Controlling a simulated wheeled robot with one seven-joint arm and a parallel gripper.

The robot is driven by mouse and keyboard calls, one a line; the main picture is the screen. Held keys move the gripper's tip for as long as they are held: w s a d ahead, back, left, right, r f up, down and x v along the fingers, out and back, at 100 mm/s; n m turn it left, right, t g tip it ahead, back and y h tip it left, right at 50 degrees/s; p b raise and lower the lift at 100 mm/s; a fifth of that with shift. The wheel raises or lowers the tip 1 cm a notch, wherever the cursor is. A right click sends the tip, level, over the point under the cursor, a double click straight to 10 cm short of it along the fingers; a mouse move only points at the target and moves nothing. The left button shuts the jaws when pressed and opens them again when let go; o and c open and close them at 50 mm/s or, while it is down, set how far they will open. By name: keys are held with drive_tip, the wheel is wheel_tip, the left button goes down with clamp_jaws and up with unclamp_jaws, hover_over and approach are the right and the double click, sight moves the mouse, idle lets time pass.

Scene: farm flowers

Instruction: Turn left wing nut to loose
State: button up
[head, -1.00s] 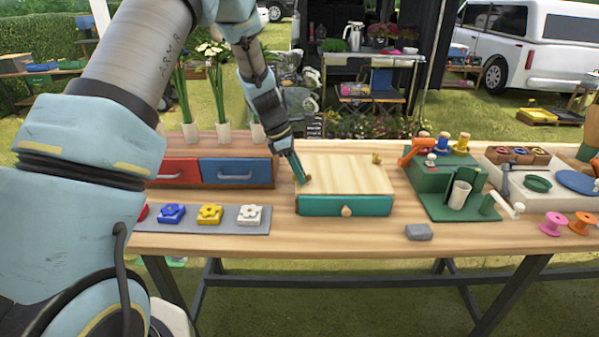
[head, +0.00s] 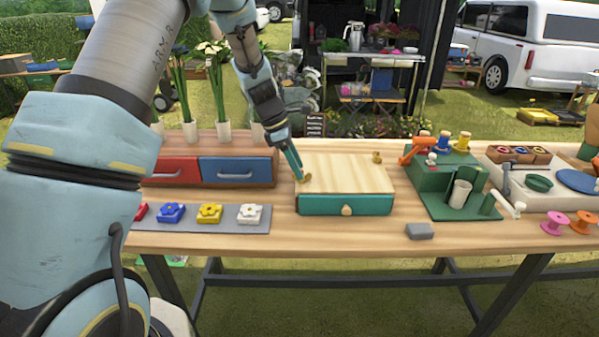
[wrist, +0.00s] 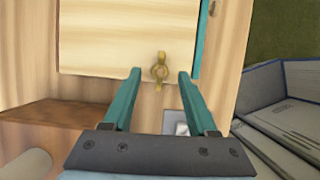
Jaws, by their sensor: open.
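A low wooden box with a pale top (head: 345,172) and a teal drawer front (head: 347,205) stands on the table. The left brass wing nut (head: 306,178) is at the top's left edge; a second wing nut (head: 377,157) is at the far right. My gripper (head: 299,178) reaches down beside the left wing nut with teal fingers. In the wrist view, the gripper (wrist: 160,73) is open, and the left wing nut (wrist: 160,72) appears between the fingertips, apart from both. Its wings run roughly up and down that picture.
Left of the box are a cabinet with a red and a blue drawer (head: 236,171) and a grey mat (head: 256,223) with flower blocks. A green fixture (head: 455,210) stands to the right.

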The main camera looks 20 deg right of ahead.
drive_tip(key=b+v, duration=0.1)
drive_tip(key=v, duration=0.7)
drive_tip(key=shift+r, duration=0.3)
drive_tip(key=shift+a, duration=0.1)
drive_tip(key=s+a+m+t+y, duration=0.25)
drive_tip(key=a+m, duration=0.35)
drive_tip(key=a, duration=1.2)
drive_tip(key=s+a+f+m+y, duration=0.1)
drive_tip(key=s+a+m, duration=0.7)
drive_tip(key=a, duration=0.6)
drive_tip(key=s+t, duration=0.1)
drive_tip(key=s, duration=0.1)
drive_tip(key=shift+s+a+f, duration=0.25)
drive_tip(key=shift+f, duration=0.05)
drive_tip(key=shift+y, duration=0.25)
